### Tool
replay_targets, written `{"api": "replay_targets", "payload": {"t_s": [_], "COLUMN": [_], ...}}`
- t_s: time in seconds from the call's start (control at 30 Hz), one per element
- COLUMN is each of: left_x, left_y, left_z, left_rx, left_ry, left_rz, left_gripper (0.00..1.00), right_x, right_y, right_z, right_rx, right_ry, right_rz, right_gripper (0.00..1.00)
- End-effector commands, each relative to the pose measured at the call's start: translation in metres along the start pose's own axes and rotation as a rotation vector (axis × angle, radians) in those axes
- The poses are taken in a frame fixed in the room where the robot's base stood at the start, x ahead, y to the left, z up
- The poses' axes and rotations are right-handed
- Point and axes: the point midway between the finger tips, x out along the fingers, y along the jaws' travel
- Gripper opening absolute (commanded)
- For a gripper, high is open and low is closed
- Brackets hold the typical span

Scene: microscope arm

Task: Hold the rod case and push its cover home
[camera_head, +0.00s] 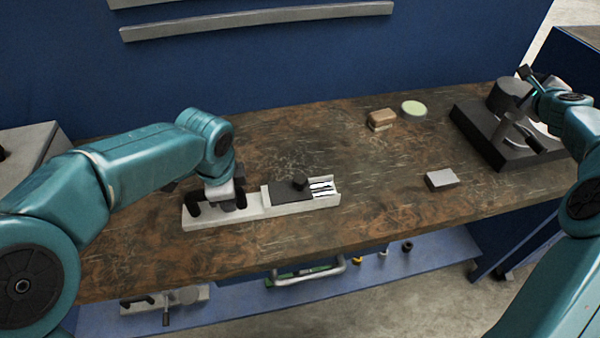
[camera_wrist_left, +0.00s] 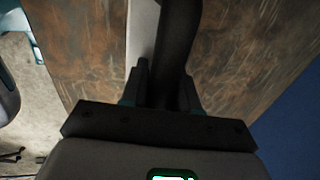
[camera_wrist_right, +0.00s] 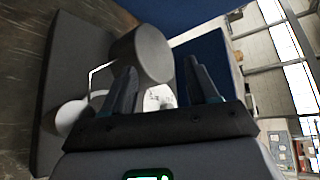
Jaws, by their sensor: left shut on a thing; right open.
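The rod case (camera_head: 253,211) is a long pale case lying on the workbench. Its dark cover (camera_head: 283,194) has a black knob (camera_head: 300,181) and sits over the middle. Pale rods or slots show uncovered at the case's right end (camera_head: 322,187). My left gripper (camera_head: 222,203) is shut on the dark handle at the case's left end; the handle (camera_wrist_left: 177,45) runs between its fingers in the left wrist view. My right gripper (camera_wrist_right: 160,75) is open and empty, far from the case, beside the dark apparatus at the right.
The dark apparatus (camera_head: 483,127) with a round cylinder (camera_wrist_right: 142,55) stands at the bench's right. A small pale block (camera_head: 441,180), a brown block (camera_head: 381,117) and a pale green disc (camera_head: 413,108) lie on the workbench (camera_head: 385,205).

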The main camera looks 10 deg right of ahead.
Motion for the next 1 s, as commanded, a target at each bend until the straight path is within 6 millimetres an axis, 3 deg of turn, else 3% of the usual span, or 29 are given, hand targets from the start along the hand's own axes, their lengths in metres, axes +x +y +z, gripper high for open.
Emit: {"api": "replay_targets", "payload": {"t_s": [0.03, 0.13, 0.23, 0.3, 0.37, 0.43, 0.53, 0.6, 0.7, 0.83, 1.0], "left_x": [-0.001, -0.001, -0.001, -0.001, -0.001, -0.001, -0.001, -0.001, -0.001, -0.001, -0.001], "left_y": [-0.001, -0.001, -0.001, -0.001, -0.001, -0.001, -0.001, -0.001, -0.001, -0.001, -0.001], "left_z": [0.0, 0.0, 0.0, 0.0, 0.0, 0.0, 0.0, 0.0, 0.0, 0.0, 0.0], "left_rx": [-0.001, -0.001, -0.001, -0.001, -0.001, -0.001, -0.001, -0.001, -0.001, -0.001, -0.001], "left_ry": [0.001, 0.001, 0.001, 0.001, 0.001, 0.001, 0.001, 0.001, 0.001, 0.001, 0.001], "left_rz": [-0.003, -0.003, -0.003, -0.003, -0.003, -0.003, -0.003, -0.003, -0.003, -0.003, -0.003], "left_gripper": [0.0, 0.0, 0.0, 0.0, 0.0, 0.0, 0.0, 0.0, 0.0, 0.0, 0.0], "right_x": [0.002, -0.008, -0.036, -0.067, -0.1, -0.146, -0.213, -0.254, -0.299, -0.336, -0.352], "right_y": [0.015, 0.053, 0.096, 0.13, 0.16, 0.195, 0.235, 0.252, 0.263, 0.264, 0.264], "right_z": [0.05, 0.141, 0.226, 0.278, 0.318, 0.356, 0.387, 0.395, 0.398, 0.395, 0.39], "right_rx": [-0.069, -0.228, -0.409, -0.555, -0.698, -0.891, -1.181, -1.373, -1.604, -1.803, -1.902], "right_ry": [-0.105, -0.311, -0.512, -0.65, -0.765, -0.891, -1.018, -1.061, -1.071, -1.036, -1.0], "right_rz": [0.056, 0.184, 0.317, 0.417, 0.508, 0.623, 0.782, 0.876, 0.984, 1.074, 1.122], "right_gripper": [0.59, 0.59, 0.59, 0.59, 0.59, 0.59, 0.59, 0.59, 0.59, 0.59, 0.59]}}
